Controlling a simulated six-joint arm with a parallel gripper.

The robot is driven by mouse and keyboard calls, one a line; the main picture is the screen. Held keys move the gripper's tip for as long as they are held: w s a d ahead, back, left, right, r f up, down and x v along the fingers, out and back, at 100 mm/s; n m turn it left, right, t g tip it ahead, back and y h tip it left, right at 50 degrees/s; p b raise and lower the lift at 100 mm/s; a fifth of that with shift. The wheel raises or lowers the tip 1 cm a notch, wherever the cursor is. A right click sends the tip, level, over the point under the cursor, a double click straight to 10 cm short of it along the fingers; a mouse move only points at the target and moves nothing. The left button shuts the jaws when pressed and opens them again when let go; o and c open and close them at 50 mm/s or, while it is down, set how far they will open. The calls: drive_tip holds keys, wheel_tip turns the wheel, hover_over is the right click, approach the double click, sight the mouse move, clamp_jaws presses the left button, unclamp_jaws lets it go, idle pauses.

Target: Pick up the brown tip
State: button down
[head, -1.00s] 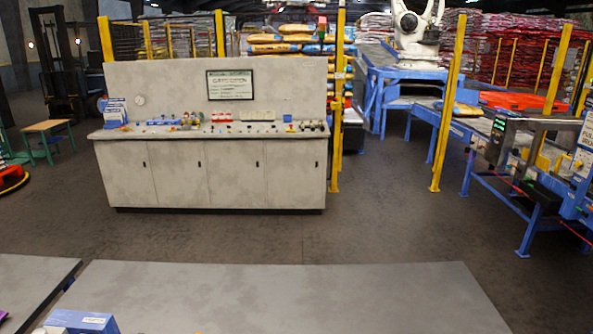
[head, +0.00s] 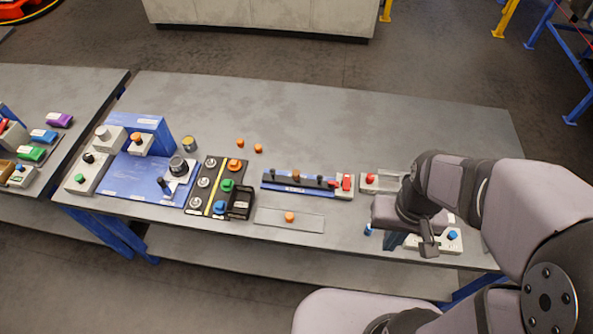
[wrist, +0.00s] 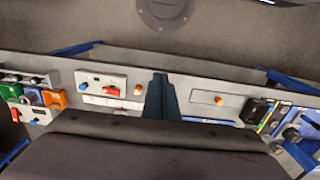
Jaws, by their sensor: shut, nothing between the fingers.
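A small brown tip (head: 295,175) stands upright on a long dark bar with a blue base (head: 275,186), near the middle of the table in the head view. Black tips (head: 272,172) stand beside it on the same bar, with red pieces at the right end. I cannot make the brown tip out in the wrist view. My gripper (head: 428,247) is over the right part of the table, well to the right of the tip. Its fingers (wrist: 160,98) are shut and empty, pointing down.
An orange knob (head: 289,217) sits on a flat plate in front of the bar. Knob and button panels (head: 216,187) fill the left. A blue-button box (head: 452,236) sits by my gripper. The back of the table is clear.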

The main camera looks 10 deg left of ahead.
drive_tip(key=c, duration=2.4)
unclamp_jaws()
drive_tip(key=shift+c, duration=0.2)
drive_tip(key=o, duration=1)
drive_tip(key=shift+c, duration=0.2)
drive_tip(key=shift+w, duration=0.1)
drive_tip(key=t+b, duration=0.1)
drive_tip(key=b, duration=1.1)
hover_over(296, 172)
drive_tip(key=s, duration=0.1)
drive_tip(key=f, duration=0.8)
drive_tip(key=shift+d+f, duration=0.2)
drive_tip(key=shift+d, duration=0.05)
drive_tip(key=shift+w+a, duration=0.15)
drive_tip(key=shift+a, duration=0.35)
drive_tip(key=shift+w+d+f+p, duration=0.15)
drive_tip(key=shift+f+p, duration=0.4)
drive_tip(key=shift+f, duration=1.3)
drive_tip(key=shift+w+d+f+p, duration=0.1)
drive_tip(key=shift+f+p, duration=0.4)
drive_tip(key=shift+f, duration=1.35)
